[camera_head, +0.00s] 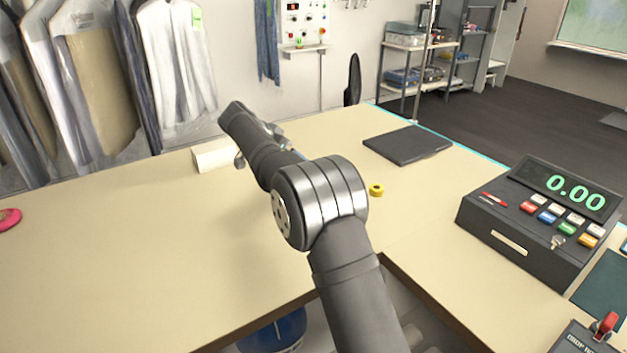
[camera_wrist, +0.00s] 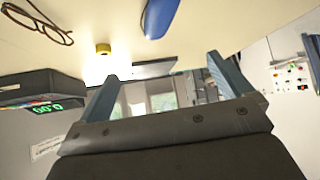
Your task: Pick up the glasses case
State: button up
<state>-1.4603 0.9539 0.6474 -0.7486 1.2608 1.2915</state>
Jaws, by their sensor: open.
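A blue, rounded, elongated object that looks like the glasses case (camera_wrist: 161,17) lies on the tabletop at the top of the wrist view, partly cut off by the frame edge. My gripper (camera_wrist: 162,67) shows in the wrist view with its two fingers wide apart and nothing between them. The case is apart from the fingers, beyond their tips in the picture. In the head view my arm hides most of the gripper, and I cannot make out the case clearly.
A yellow tape roll (camera_head: 376,190), a dark flat pad (camera_head: 408,145) and a cash register (camera_head: 540,215) are on the right of the counter (camera_head: 130,250). A pale block (camera_head: 213,155) lies behind my arm. Bagged garments (camera_head: 175,60) hang at the left. The counter's left middle is clear.

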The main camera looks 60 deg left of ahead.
jog(key=x, duration=0.9)
jog(key=s+f+x, duration=0.1)
jog(key=x, duration=0.4)
jog(key=shift+d, duration=0.15)
jog(key=x, duration=0.4)
jog(key=shift+a+f, duration=0.25)
jog(key=shift+f, duration=0.2)
jog(key=c, duration=1.3)
